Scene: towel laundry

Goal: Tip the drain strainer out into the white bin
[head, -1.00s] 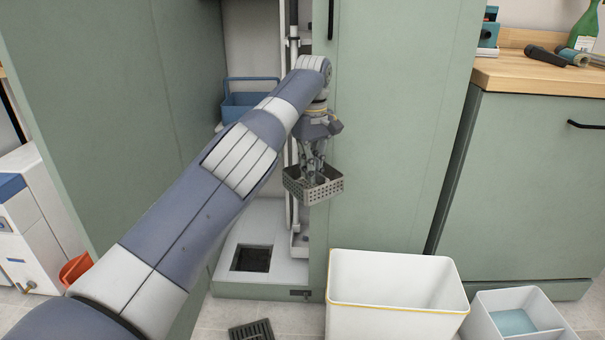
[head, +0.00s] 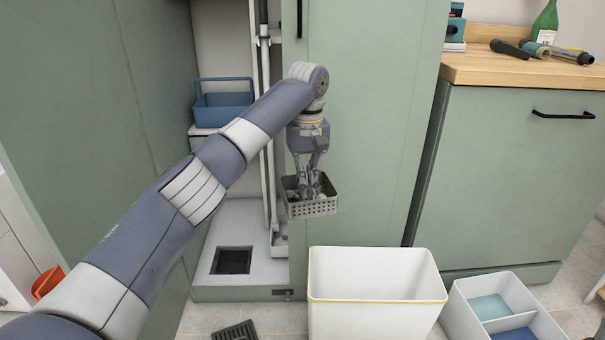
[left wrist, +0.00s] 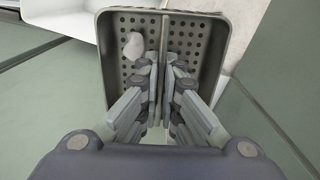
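The drain strainer is a small grey perforated basket (head: 312,207) with a central divider. It hangs roughly level from my left gripper (head: 313,190), above and just behind the white bin (head: 375,300). In the left wrist view, the fingers (left wrist: 160,85) are closed on the strainer's (left wrist: 190,35) central divider from both sides. A pale lump (left wrist: 134,46) lies in the left half of the strainer. The white bin stands on the floor with its top open, and its bottom is hidden from the head view. My right gripper is not in view.
A square drain opening (head: 232,260) is in the cabinet floor, with a dark grate (head: 236,331) lying on the tiles in front. A divided white box (head: 495,310) stands right of the bin. A blue caddy (head: 222,105) sits inside the cabinet. The green cabinet door (head: 360,120) is close behind the strainer.

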